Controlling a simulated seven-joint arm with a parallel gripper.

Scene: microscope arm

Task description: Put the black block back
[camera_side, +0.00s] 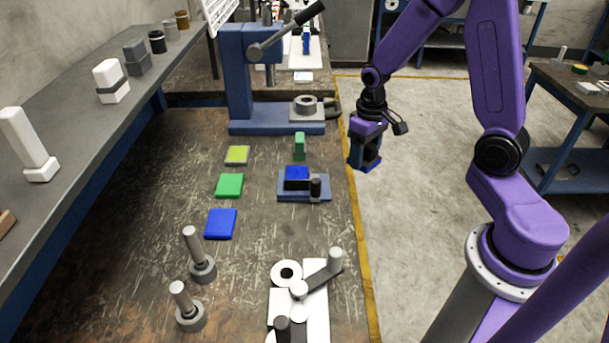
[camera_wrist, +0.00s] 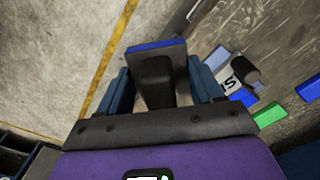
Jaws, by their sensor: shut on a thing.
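My gripper (camera_side: 365,158) is shut on the black block (camera_wrist: 155,80). In the wrist view the block sits between the two blue fingers, with a blue, flat-edged piece (camera_wrist: 157,46) at its far end; I cannot tell whether that piece is joined to it. In the side view the gripper hangs in the air right of the bench's yellow edge, above the floor, and the fingers mostly hide the block. A low blue fixture (camera_side: 305,195) on the bench holds a blue block (camera_side: 297,173), with a black bar and dark knob (camera_side: 315,187) beside it.
A green block (camera_side: 299,147) stands behind the fixture. Yellow-green (camera_side: 237,155), green (camera_side: 229,186) and blue (camera_side: 220,223) flat blocks lie to its left. A blue press (camera_side: 240,80) stands behind. Metal posts (camera_side: 199,258) and a white lever fixture (camera_side: 312,300) stand in front.

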